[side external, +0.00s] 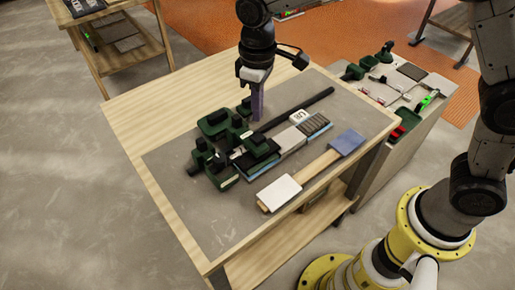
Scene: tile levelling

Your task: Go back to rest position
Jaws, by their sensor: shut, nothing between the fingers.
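My gripper (257,108) points down over the wooden table, just above or among the items near its middle; its jaws are shut with nothing between them. Several dark green and black tools or clamps (222,150) stand close to its left and front. A row of grey and dark tiles (290,138) lies in front of it and to the right. A white tile (279,192) and a blue tile (346,142) lie at the two ends of a wooden strip. The exact gap between the fingertips and the surface is hard to tell.
The wooden table (133,111) has a grey mat (190,210) with free room at its front left. A dark bar (305,104) lies right of the gripper. A side bench (375,172) holds more green tools. Another wooden table (98,57) stands at the back left.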

